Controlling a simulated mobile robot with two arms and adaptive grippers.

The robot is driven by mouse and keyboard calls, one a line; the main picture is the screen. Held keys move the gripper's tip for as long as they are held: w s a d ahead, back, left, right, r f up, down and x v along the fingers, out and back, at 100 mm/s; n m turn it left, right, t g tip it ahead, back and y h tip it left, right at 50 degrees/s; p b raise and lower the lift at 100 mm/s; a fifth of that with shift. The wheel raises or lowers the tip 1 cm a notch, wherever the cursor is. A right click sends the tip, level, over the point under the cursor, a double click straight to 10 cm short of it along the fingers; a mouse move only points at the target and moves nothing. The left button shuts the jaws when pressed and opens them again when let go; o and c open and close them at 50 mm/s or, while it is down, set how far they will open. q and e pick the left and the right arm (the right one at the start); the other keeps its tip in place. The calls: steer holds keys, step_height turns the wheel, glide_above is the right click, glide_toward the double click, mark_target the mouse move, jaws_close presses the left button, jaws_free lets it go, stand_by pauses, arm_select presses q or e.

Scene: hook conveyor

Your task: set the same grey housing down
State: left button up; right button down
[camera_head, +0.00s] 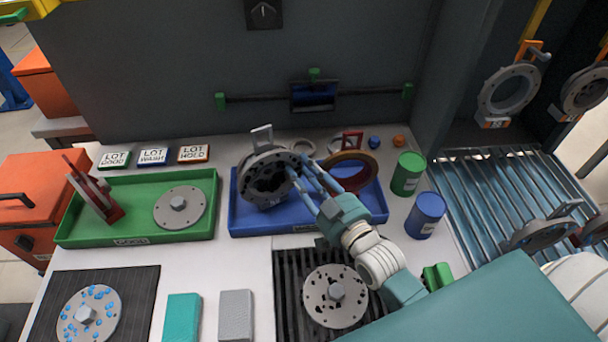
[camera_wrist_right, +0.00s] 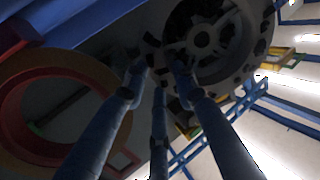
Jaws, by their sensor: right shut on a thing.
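The grey housing (camera_head: 263,180) is a round flanged part with a dark hollow, bolt holes and a small bracket on top. It is tilted over the left part of the blue tray (camera_head: 236,228); I cannot tell if it touches the tray. My right gripper (camera_head: 298,172) is shut on the housing's rim at its right side. In the right wrist view, the slim blue fingers (camera_wrist_right: 163,68) meet the edge of the housing (camera_wrist_right: 232,62). My left gripper is not in view.
A dark red and tan ring (camera_head: 368,164) lies in the blue tray's right part. A green tray (camera_head: 80,236) with a flange disc (camera_head: 180,207) stands left. Green (camera_head: 408,174) and blue (camera_head: 426,215) cans stand right. A roller conveyor (camera_head: 475,205) lies beyond.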

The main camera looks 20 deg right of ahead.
steer(key=shift+f, duration=0.6)
steer(key=shift+f, duration=0.15)
steer(key=c, duration=1.4)
jaws_free()
steer(key=shift+f, duration=0.15)
steer(key=s, duration=0.2)
steer(key=s+d+b, duration=0.1)
steer(key=s, duration=0.4)
steer(key=shift+s+d, duration=0.15)
steer(key=shift+s, duration=0.05)
steer(key=shift+r, duration=0.2)
